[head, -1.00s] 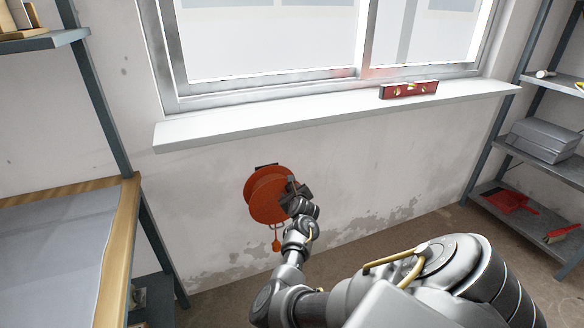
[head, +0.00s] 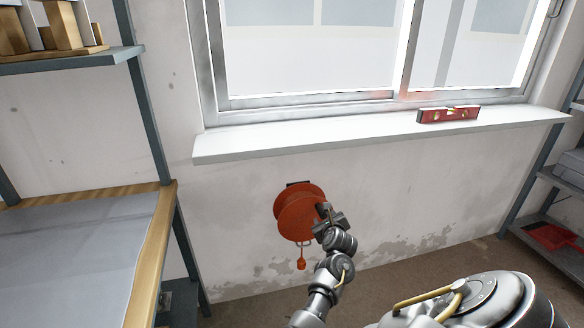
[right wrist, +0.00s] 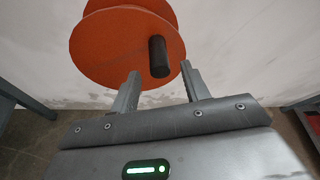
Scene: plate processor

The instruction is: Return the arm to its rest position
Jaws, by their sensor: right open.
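My right arm reaches from the lower right toward the wall in the head view. My right gripper (head: 327,215) is at the right side of an orange reel (head: 297,212) mounted on the wall below the window sill. In the right wrist view the gripper (right wrist: 160,85) is open, with its two fingers apart. The reel (right wrist: 110,45) is just beyond them, and its black handle (right wrist: 158,57) stands near the gap between the fingertips, apparently not gripped. My left gripper is not in view.
A white sill (head: 370,132) runs above the reel and bears a red spirit level (head: 448,114). A wood-edged table (head: 140,270) and a shelf (head: 80,58) are at left. Another shelf rack (head: 540,185) is at right. The wall around the reel is bare.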

